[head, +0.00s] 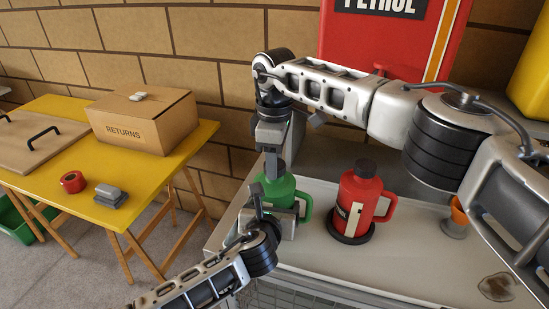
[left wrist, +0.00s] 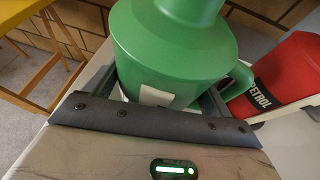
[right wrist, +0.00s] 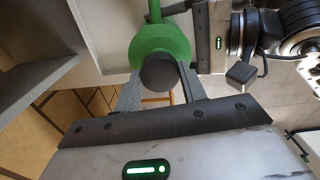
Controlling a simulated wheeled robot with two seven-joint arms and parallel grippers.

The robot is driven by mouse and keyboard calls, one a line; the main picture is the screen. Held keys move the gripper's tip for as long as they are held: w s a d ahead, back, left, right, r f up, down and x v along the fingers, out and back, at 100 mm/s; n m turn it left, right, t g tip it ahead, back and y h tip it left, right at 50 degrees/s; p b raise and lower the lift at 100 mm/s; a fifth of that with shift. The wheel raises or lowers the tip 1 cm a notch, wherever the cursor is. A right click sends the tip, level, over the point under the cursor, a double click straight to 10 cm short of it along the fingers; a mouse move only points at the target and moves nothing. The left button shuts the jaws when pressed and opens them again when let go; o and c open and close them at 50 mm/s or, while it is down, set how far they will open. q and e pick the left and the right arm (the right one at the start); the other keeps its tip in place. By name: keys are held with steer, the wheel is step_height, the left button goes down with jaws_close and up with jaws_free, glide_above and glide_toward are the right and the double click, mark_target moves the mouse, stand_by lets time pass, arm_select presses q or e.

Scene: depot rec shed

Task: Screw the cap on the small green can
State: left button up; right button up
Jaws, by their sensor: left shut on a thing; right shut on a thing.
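The small green can (head: 284,187) stands upright on the pale bench top near its left edge. My left gripper (head: 277,212) is shut on the can's body from the near side; the left wrist view shows the green body (left wrist: 170,62) between its fingers. My right gripper (head: 271,160) reaches down from above and is shut on the dark round cap (right wrist: 160,73). The cap is at the top of the can, in line with its neck; I cannot tell how far it sits on the thread. The can's green handle (head: 304,207) points right.
A red petrol can (head: 368,197) with a black cap stands on a black round base just right of the green can. A yellow table (head: 75,205) with a cardboard box (head: 145,118) stands left, across a gap.

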arm_select(q)
steer(key=shift+f, duration=0.1)
arm_select(e)
steer(key=m, duration=0.3)
steer(key=shift+r+m, duration=0.1)
steer(key=shift+m, duration=0.2)
steer(key=o, duration=0.9)
steer(key=shift+o, duration=0.2)
steer(key=shift+r, duration=2.2)
steer(key=shift+c, duration=0.4)
